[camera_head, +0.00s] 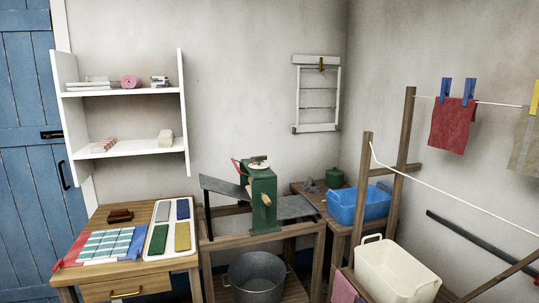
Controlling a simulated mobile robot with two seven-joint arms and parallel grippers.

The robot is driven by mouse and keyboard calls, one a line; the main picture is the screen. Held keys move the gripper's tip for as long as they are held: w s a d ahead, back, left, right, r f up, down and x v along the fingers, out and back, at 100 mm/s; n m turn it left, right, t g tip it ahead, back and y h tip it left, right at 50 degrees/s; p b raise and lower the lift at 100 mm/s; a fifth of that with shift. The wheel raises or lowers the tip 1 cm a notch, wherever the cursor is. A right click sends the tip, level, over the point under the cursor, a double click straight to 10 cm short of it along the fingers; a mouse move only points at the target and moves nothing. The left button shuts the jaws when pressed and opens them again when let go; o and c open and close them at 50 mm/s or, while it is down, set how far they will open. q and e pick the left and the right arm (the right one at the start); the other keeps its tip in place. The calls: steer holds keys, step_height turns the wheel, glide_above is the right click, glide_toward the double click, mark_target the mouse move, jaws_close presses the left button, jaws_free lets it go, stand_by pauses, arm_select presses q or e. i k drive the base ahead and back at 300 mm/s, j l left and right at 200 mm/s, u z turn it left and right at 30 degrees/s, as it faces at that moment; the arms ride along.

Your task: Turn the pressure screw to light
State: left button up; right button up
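A green mangle (262,200) stands on a wooden stand (265,234) in the middle of the view, with dark grey boards sloping out on both sides. On its top sits a small pale round piece (258,161) with a dark part on it, which looks like the pressure screw; its setting and any markings are too small to read. A thin red piece (237,165) sticks up at the upper left of the mangle. A wooden handle (266,200) shows on the green front. Neither of my grippers is in view.
A wooden table (155,214) with cloths and a white tray (158,240) stands left of the mangle. A metal tub (256,276) sits below it. A blue basin (360,204), a cream basket (395,272) and a wooden drying frame (403,150) stand right.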

mark_target(254, 158)
steer(key=i+z, duration=0.15)
steer(key=z, duration=0.2)
steer(key=i+j+z, duration=0.1)
steer(key=z, duration=0.3)
steer(key=i+j+z, duration=0.1)
steer(key=z, duration=0.25)
steer(key=i+j+z, duration=0.1)
steer(key=j, duration=0.2)
steer(key=i+j+z, duration=0.25)
steer(key=j, duration=0.35)
